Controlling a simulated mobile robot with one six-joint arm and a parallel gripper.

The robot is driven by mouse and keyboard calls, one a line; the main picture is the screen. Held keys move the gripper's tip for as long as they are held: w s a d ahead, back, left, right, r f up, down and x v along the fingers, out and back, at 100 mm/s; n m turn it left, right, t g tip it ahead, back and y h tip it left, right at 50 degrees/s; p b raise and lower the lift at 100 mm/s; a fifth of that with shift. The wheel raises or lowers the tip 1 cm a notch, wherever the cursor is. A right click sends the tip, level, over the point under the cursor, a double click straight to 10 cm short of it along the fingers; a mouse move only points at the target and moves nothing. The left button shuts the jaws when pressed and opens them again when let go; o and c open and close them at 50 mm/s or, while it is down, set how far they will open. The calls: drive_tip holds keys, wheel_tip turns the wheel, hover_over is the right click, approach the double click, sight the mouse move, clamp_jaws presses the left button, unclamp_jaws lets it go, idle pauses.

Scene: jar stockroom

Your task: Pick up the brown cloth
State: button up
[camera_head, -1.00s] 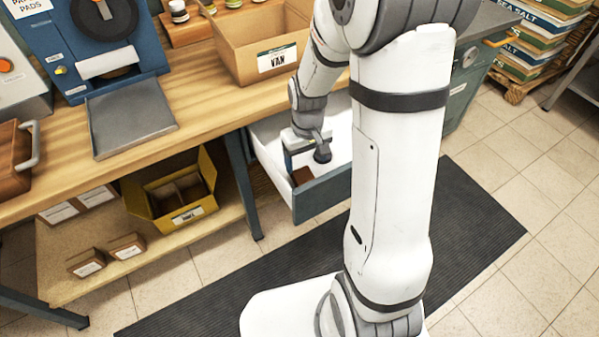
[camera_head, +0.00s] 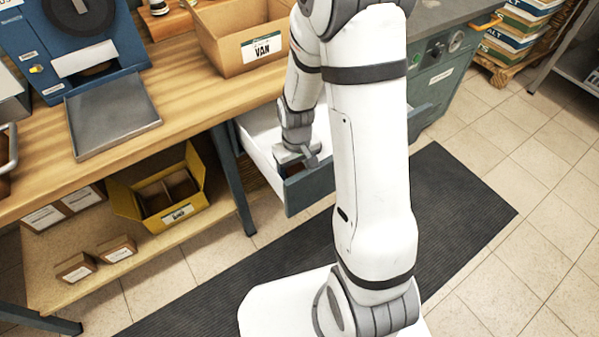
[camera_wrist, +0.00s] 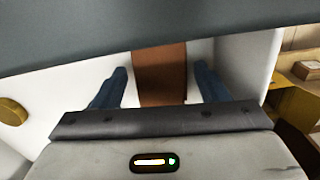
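The brown cloth (camera_wrist: 162,75) lies flat on the white floor of an open drawer (camera_head: 318,187), seen in the wrist view. My gripper (camera_wrist: 160,85) is open, with one blue finger on each side of the cloth and a gap on both sides. In the head view my gripper (camera_head: 298,160) is down inside the drawer, close behind its blue-grey front. The near end of the cloth is hidden under the gripper body in the wrist view. Whether the fingertips touch the drawer floor cannot be told.
A gold round lid (camera_wrist: 12,111) lies in the drawer to the left. The drawer front (camera_wrist: 150,28) runs close along the gripper. A wooden workbench (camera_head: 190,95) with a cardboard VAN box (camera_head: 262,50) stands above. A yellow box (camera_head: 170,215) sits on the lower shelf.

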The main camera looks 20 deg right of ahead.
sight(297, 171)
drive_tip(key=c, duration=0.8)
drive_tip(key=shift+r, duration=0.15)
drive_tip(key=shift+c, duration=0.2)
wheel_tip(297, 171, up, 18)
drive_tip(key=p, duration=0.3)
